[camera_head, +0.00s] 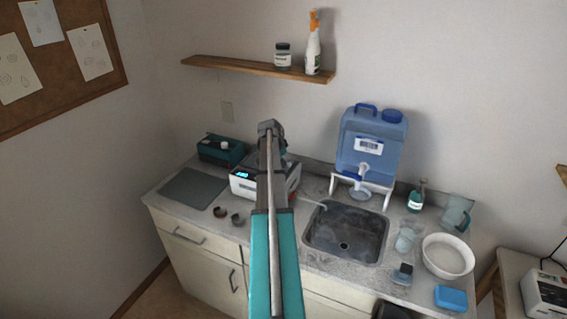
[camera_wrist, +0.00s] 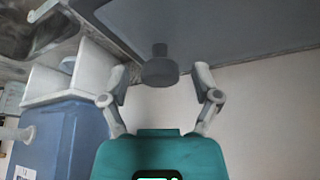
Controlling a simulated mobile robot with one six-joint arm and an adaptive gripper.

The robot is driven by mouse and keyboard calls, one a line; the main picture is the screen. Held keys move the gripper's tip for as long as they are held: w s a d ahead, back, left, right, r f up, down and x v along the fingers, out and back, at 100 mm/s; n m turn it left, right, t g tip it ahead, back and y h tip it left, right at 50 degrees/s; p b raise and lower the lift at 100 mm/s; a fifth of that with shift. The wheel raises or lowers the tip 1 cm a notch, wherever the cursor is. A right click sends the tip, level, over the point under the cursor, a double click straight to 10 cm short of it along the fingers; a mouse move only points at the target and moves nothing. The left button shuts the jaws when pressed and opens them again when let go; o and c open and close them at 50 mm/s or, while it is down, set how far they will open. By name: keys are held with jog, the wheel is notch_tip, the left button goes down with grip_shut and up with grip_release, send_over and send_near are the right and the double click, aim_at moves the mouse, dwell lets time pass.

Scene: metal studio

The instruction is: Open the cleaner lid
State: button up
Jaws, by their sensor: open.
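The cleaner (camera_head: 243,188) is a white box with a lit blue display on the counter, left of the sink. My arm crosses in front of it and hides much of its top. In the wrist view its grey lid (camera_wrist: 225,30) fills the upper part, with a dark round knob (camera_wrist: 159,72) near its edge. The lid looks shut. My gripper (camera_wrist: 161,78) is open, with one finger on each side of the knob and a gap to both. The gripper's fingers are hidden behind my arm in the head view.
A blue water container (camera_head: 372,140) on a white stand is right of the cleaner, behind the sink (camera_head: 345,234). A teal box (camera_head: 220,151) stands at the back left. A wooden shelf (camera_head: 240,67) hangs above.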

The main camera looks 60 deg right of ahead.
grip_shut()
jog(key=shift+d, duration=0.1)
dwell(0.3)
jog(key=shift+r, duration=0.25)
